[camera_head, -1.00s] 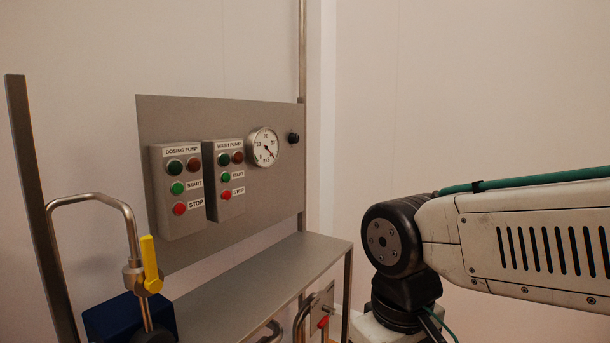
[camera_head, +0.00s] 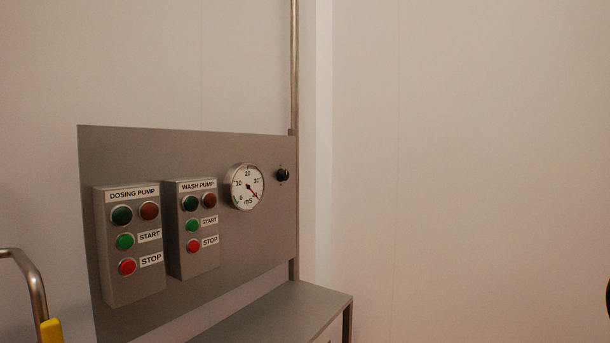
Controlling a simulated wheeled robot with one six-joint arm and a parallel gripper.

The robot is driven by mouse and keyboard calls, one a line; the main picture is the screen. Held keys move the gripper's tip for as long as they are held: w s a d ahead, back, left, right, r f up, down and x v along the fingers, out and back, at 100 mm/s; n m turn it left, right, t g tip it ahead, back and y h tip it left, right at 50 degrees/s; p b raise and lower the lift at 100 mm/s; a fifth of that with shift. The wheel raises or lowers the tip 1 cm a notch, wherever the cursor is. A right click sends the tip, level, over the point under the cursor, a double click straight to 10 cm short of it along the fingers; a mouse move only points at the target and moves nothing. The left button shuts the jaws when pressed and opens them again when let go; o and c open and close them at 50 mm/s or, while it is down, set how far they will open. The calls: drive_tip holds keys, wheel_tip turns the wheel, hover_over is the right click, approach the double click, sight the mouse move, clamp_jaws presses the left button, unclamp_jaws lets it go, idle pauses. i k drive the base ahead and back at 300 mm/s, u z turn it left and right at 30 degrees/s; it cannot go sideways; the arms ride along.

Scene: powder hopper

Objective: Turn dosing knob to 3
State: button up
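A small black knob (camera_head: 282,175) sits on the grey panel at the right of the round gauge; it may be the dosing knob, but no scale numbers can be read on it. The round white gauge (camera_head: 247,187) reads mS, with its red needle pointing to the lower right. The dosing pump box (camera_head: 131,245) has two dark lamps, a green START button and a red STOP button. My gripper is not in view. Only a dark sliver, probably of my arm, shows at the right edge.
The wash pump box (camera_head: 193,229) is between the dosing pump box and the gauge. The grey panel (camera_head: 262,231) stands above a metal shelf (camera_head: 290,312). A vertical pipe (camera_head: 294,80) runs by the panel's right edge. A bent metal pipe (camera_head: 35,285) with a yellow handle (camera_head: 51,331) is at lower left.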

sight(282, 174)
drive_tip(key=i, duration=1.35)
drive_tip(key=u, duration=0.05)
